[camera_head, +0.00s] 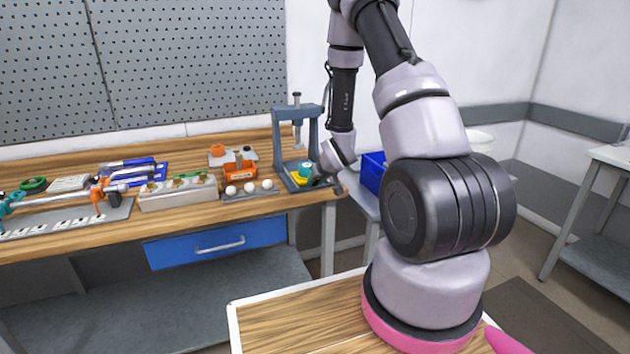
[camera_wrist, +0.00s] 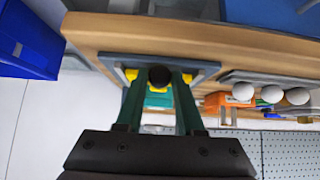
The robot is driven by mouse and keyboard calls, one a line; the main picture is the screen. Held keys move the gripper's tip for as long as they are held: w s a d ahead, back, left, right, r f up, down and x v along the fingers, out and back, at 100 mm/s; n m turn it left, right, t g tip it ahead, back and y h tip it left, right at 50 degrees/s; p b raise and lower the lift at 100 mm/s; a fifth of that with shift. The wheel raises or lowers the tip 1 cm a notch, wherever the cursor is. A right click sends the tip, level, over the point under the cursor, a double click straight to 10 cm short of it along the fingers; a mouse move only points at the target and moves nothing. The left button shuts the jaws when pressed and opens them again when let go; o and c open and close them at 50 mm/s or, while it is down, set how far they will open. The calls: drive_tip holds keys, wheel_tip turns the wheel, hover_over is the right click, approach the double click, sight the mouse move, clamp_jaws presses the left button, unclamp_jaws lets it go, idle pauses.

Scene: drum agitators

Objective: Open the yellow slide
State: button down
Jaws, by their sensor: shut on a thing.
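The yellow slide (camera_head: 297,179) lies at the base of a grey-blue press frame (camera_head: 282,135) on the right end of the workbench. A teal block (camera_head: 305,169) sits by it. In the wrist view, yellow parts of the slide (camera_wrist: 131,74) show on both sides of a round black knob (camera_wrist: 160,75), with the teal block (camera_wrist: 158,100) beyond. My gripper (camera_wrist: 161,82) has its two dark green fingers shut on the black knob. In the head view my gripper (camera_head: 316,181) is small and partly hidden by my wrist, at the right side of the press base.
The workbench edge (camera_head: 225,212) runs just in front of the press. Left of it stand an orange block (camera_head: 239,168) and white balls (camera_head: 249,187). A blue bin (camera_head: 374,171) is close on the right, below the bench top. A blue drawer (camera_head: 217,242) is under the bench.

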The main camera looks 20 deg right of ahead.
drive_tip(key=c, duration=0.6)
unclamp_jaws()
drive_tip(key=shift+o, duration=0.2)
drive_tip(key=v, duration=1.1)
drive_tip(key=shift+w, duration=0.1)
